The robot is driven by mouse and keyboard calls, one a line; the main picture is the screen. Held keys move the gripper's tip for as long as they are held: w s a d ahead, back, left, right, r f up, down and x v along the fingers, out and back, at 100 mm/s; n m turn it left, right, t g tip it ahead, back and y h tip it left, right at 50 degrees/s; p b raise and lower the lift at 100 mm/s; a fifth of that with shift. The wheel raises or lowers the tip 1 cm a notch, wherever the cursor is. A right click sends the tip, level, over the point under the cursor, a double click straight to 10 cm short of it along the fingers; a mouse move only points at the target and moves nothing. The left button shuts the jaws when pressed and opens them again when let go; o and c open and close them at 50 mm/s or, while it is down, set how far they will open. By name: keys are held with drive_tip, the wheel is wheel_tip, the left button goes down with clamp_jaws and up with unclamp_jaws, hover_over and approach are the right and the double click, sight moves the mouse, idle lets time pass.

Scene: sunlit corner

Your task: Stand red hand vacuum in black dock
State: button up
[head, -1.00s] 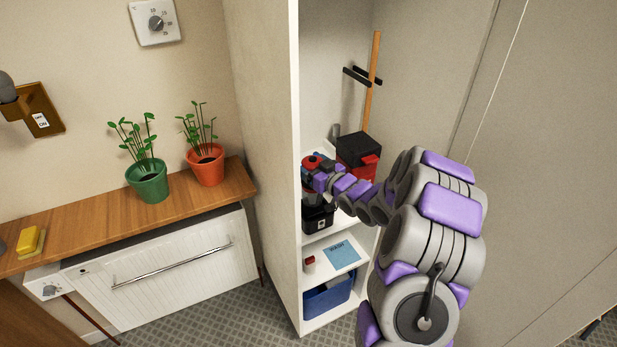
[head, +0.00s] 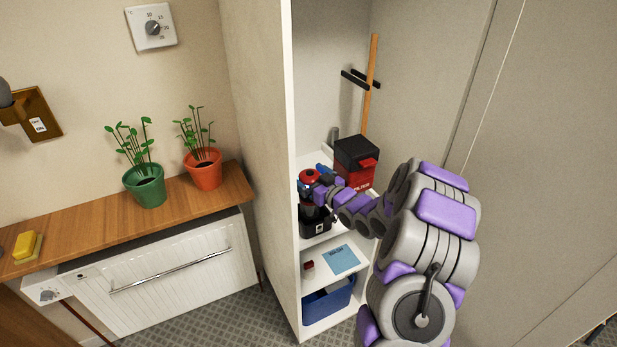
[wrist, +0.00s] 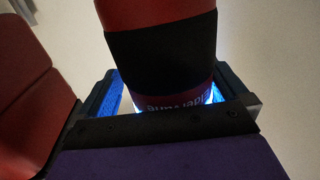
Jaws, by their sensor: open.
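The red hand vacuum (head: 309,211) stands roughly upright on the middle shelf, its lower end in the black dock (head: 318,229). How fully it is seated cannot be told. My gripper (head: 317,181) is around the vacuum's upper part, reaching in from the right. In the wrist view, my gripper's (wrist: 168,98) blue-padded fingers are open on either side of a red body with a black band, the vacuum (wrist: 160,55), with bright gaps showing beside it. The dock does not show in the wrist view.
A red box with a black lid (head: 356,152) stands close behind my gripper, with a wooden-handled tool (head: 370,75) behind it. The cabinet's white left side panel (head: 294,130) is close by. Lower down are a blue card (head: 341,260) and a blue bin (head: 328,305).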

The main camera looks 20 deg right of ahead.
drive_tip(key=shift+s+a+r, duration=0.1)
drive_tip(key=shift+a+r, duration=0.05)
drive_tip(key=shift+s, duration=0.35)
drive_tip(key=p+v, duration=0.2)
drive_tip(key=v, duration=0.8)
drive_tip(key=s+a+r+m+g+h, duration=0.1)
drive_tip(key=s+a+g, duration=0.5)
drive_tip(key=s, duration=0.7)
drive_tip(key=s+a+r+g+h, duration=0.1)
drive_tip(key=s+a+r+g, duration=0.3)
drive_tip(key=s, duration=0.9)
drive_tip(key=s+a+r+m+g+h, duration=0.1)
drive_tip(key=s+a+r+g+h, duration=0.1)
drive_tip(key=s+a+g, duration=0.6)
drive_tip(key=s+a+r, duration=0.1)
drive_tip(key=s+a, duration=0.3)
drive_tip(key=s, duration=0.1)
drive_tip(key=shift+s+m+g, duration=0.3)
drive_tip(key=shift+g, duration=0.1)
drive_tip(key=shift+d+r, duration=0.1)
